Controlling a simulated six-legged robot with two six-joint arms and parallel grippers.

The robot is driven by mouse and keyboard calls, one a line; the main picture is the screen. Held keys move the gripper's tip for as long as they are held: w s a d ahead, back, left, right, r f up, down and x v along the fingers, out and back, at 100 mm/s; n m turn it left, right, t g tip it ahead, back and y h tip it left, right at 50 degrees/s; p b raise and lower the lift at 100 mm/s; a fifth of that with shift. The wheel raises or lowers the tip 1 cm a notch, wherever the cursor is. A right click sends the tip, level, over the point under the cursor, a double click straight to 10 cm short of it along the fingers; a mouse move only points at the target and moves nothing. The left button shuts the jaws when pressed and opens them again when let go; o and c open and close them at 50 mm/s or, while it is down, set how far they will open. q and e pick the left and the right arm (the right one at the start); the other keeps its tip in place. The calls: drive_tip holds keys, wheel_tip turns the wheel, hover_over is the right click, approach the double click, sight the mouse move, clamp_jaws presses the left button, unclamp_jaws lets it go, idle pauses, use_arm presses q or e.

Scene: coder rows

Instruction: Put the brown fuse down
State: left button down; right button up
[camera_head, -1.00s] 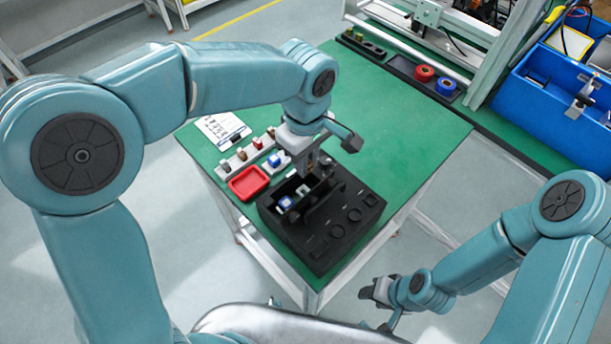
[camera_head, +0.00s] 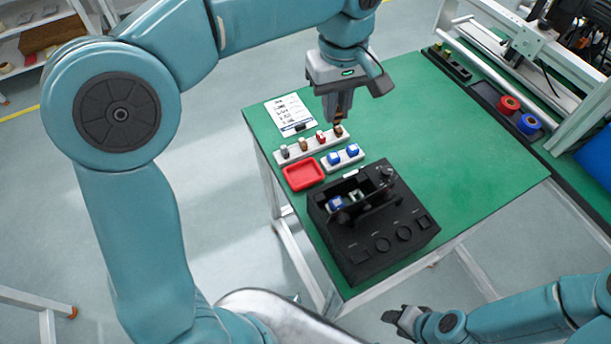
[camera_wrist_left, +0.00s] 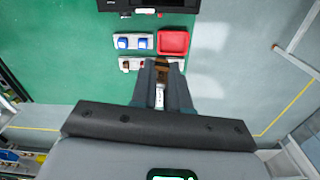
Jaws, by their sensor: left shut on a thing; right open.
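My left gripper (camera_head: 338,116) points down above the far end of a white fuse strip (camera_head: 292,157). It is shut on the brown fuse (camera_wrist_left: 162,64), which shows between the fingertips in the left wrist view. The strip bears small grey, brown and red fuses, and a brown one (camera_head: 338,130) at its far end, just below my fingertips. Whether the held fuse touches the strip, I cannot tell. In the left wrist view my fingers hide part of the strip. My right gripper (camera_head: 398,318) is open and empty at the lower right, off the table.
A red tray (camera_head: 303,176) and a short white strip with blue fuses (camera_head: 343,156) lie in front of the fuse strip. A black box (camera_head: 375,238) with an open compartment stands nearer. A paper sheet (camera_head: 289,112) lies behind.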

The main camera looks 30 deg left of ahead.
use_arm(q)
drive_tip(key=a+f+n+b, duration=0.2)
drive_tip(key=a+f, duration=0.2)
drive_tip(key=a, duration=0.3)
drive_tip(key=f, duration=1.4)
drive_tip(key=shift+d, duration=0.2)
drive_tip(key=shift+w+f, duration=0.1)
drive_tip(key=shift+f, duration=2.3)
drive_tip(key=shift+f+b, duration=0.15)
drive_tip(key=shift+b, duration=0.15)
drive_tip(key=c, duration=1.1)
unclamp_jaws()
